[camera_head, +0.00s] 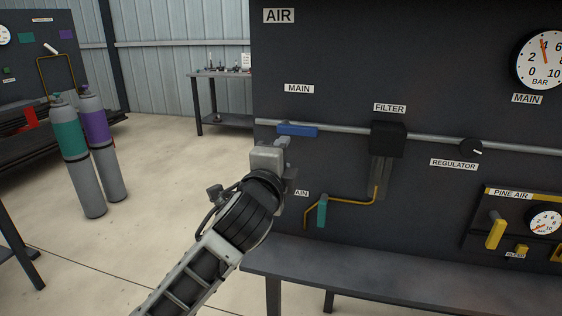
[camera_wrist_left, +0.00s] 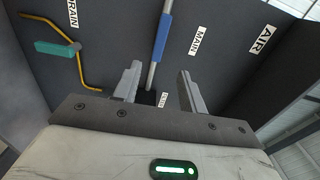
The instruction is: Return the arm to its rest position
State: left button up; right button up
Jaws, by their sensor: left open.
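My left gripper (camera_head: 284,150) is in front of the grey air panel (camera_head: 340,60), just below the blue handle (camera_head: 297,130) of the main valve. In the left wrist view its two fingers (camera_wrist_left: 158,88) stand apart with nothing held between them. The blue handle also shows there (camera_wrist_left: 162,38), lying along the pipe beyond the fingers. Whether a finger touches the handle or panel I cannot tell. My left arm comes in from the bottom left and hides part of the drain label. My right gripper is in neither view.
The teal drain handle (camera_head: 322,211) on a yellow tube is right of my gripper. A filter (camera_head: 388,139) and regulator knob (camera_head: 471,146) sit farther right. A dark bench (camera_head: 420,277) juts out below the panel. Gas cylinders (camera_head: 88,180) stand at left; open floor lies between.

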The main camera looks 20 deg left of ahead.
pick_arm(q)
jog(key=shift+s, duration=0.45)
jog(key=s+d+f+n+g+h, duration=0.1)
jog(key=s+f+n+g, duration=0.2)
jog(key=f, duration=0.7)
jog(key=s+d+f+n+g+h, duration=0.15)
jog(key=s+f, duration=0.25)
jog(key=f, duration=0.5)
jog(key=s+a+f+n+g, duration=0.1)
jog(key=s+f+n+g, duration=0.2)
jog(key=s+f+n, duration=0.7)
jog(key=s+f+h, duration=0.1)
jog(key=s+f, duration=0.5)
jog(key=s, duration=0.3)
jog(key=shift+s+a+f, duration=0.2)
jog(key=shift+s+a, duration=0.15)
